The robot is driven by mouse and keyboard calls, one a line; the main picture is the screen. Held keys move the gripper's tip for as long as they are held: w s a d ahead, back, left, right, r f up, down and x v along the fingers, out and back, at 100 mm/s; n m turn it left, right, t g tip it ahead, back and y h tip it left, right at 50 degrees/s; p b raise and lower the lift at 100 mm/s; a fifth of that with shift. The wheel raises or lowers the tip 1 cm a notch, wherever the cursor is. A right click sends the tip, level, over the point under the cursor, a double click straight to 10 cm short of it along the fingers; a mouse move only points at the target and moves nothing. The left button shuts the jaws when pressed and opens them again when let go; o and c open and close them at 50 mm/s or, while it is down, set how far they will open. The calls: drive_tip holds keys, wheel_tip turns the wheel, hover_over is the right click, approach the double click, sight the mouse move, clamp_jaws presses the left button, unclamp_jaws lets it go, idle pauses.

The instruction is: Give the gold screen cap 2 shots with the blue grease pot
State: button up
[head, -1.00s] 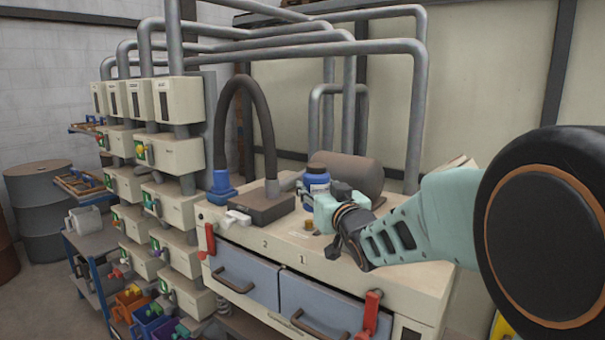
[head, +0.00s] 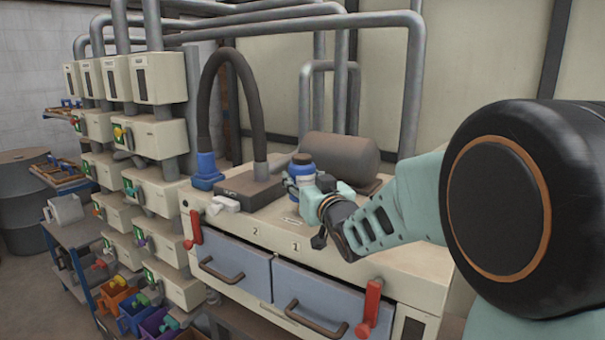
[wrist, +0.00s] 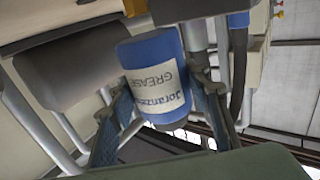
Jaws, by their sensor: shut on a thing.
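The blue grease pot (head: 303,178), with a white label and a brownish top, is upright in the head view, over the machine's top deck. My gripper (head: 312,192) is shut on it from the right side. In the wrist view the pot (wrist: 155,80) sits between the two fingers of my gripper (wrist: 157,92), its "GREASE" lettering upside down. I cannot tell if its base touches the deck. The gold screen cap cannot be made out in the head view now; my gripper and arm cover part of the deck.
The beige machine top (head: 260,222) has a dark box with a hose (head: 245,187) left of the pot and a brown cylinder (head: 340,155) behind it. Red handles (head: 369,312) stand at the front. Coloured bins (head: 120,300) are low at left.

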drive_tip(key=shift+f, duration=0.4)
drive_tip(key=shift+f+b, duration=0.9)
drive_tip(key=shift+b, duration=0.25)
idle(0.5)
drive_tip(key=shift+r, duration=0.15)
drive_tip(key=shift+r+p, duration=0.35)
drive_tip(key=shift+r, duration=0.45)
drive_tip(key=shift+f+b, duration=0.95)
drive_tip(key=shift+b, duration=0.15)
idle(0.7)
drive_tip(key=shift+r, duration=0.2)
drive_tip(key=shift+r+p, duration=0.4)
drive_tip(key=shift+r, duration=0.35)
